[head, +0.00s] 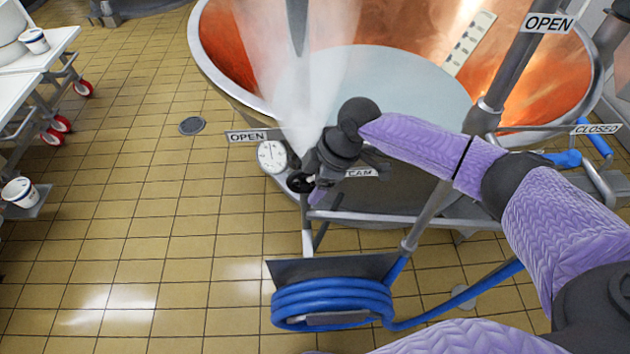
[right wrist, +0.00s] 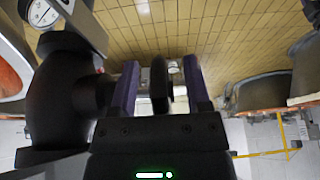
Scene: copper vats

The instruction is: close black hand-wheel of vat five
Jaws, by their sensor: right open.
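The black hand-wheel (head: 299,182) sits on the near left side of the copper vat (head: 235,84), just below a round dial gauge (head: 271,157). My right gripper (head: 314,190) is at the wheel and partly covers it in the head view. In the right wrist view the wheel (right wrist: 160,86) shows nearly edge-on between the two purple fingers (right wrist: 128,88). The fingers are open, with a visible gap on each side of it. No vat number is readable. My left gripper is not in view.
Steam (head: 300,75) rises over the vat's near left. An OPEN sign (head: 247,136) is beside the gauge; a partly hidden sign (head: 360,173) is right of the wheel. A blue hose coil (head: 332,302) hangs below. The tiled floor (head: 130,220) at left is mostly clear.

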